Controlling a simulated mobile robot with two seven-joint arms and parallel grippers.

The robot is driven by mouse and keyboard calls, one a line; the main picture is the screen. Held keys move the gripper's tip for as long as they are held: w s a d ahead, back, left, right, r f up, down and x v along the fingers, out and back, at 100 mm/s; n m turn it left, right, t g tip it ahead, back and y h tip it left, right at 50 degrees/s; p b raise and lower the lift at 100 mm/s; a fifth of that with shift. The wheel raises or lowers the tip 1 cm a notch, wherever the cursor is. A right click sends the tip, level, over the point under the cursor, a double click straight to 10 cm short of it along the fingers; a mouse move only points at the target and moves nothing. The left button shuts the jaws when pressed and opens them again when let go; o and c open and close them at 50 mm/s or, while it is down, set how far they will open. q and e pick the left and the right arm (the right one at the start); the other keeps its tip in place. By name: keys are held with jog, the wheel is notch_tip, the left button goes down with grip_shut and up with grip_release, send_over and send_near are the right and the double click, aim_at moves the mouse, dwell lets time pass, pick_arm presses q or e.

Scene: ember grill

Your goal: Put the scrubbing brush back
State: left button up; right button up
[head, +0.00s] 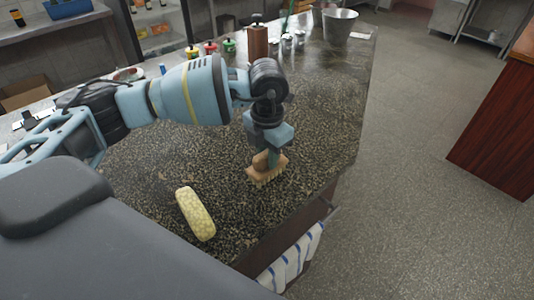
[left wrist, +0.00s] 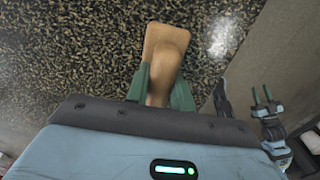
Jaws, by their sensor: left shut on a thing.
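The scrubbing brush (head: 262,177) has a tan wooden body and pale bristles. In the head view it is over the speckled dark counter, near its front right edge, bristles down. Whether the bristles touch the counter I cannot tell. My left gripper (head: 268,157) is shut on the brush's knob from above. In the left wrist view the brush (left wrist: 164,40) shows its wooden back, with the knob between my green fingers (left wrist: 158,85). What looks like my right gripper (left wrist: 262,97) shows small at the right of the left wrist view; its jaw state is unclear.
A pale yellow corn cob (head: 195,214) lies on the counter (head: 140,165), left of the brush. A striped towel (head: 294,257) hangs below the front edge. A brown block (head: 257,42), small pots (head: 211,48) and a metal bucket (head: 339,24) stand farther back. The counter's right part is clear.

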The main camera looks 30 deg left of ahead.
pick_arm(q)
jog(key=o, duration=1)
jog(key=shift+f, duration=0.15)
jog(key=shift+c, duration=0.2)
notch_tip(320, 180, up, 12)
jog(key=shift+r, duration=0.2)
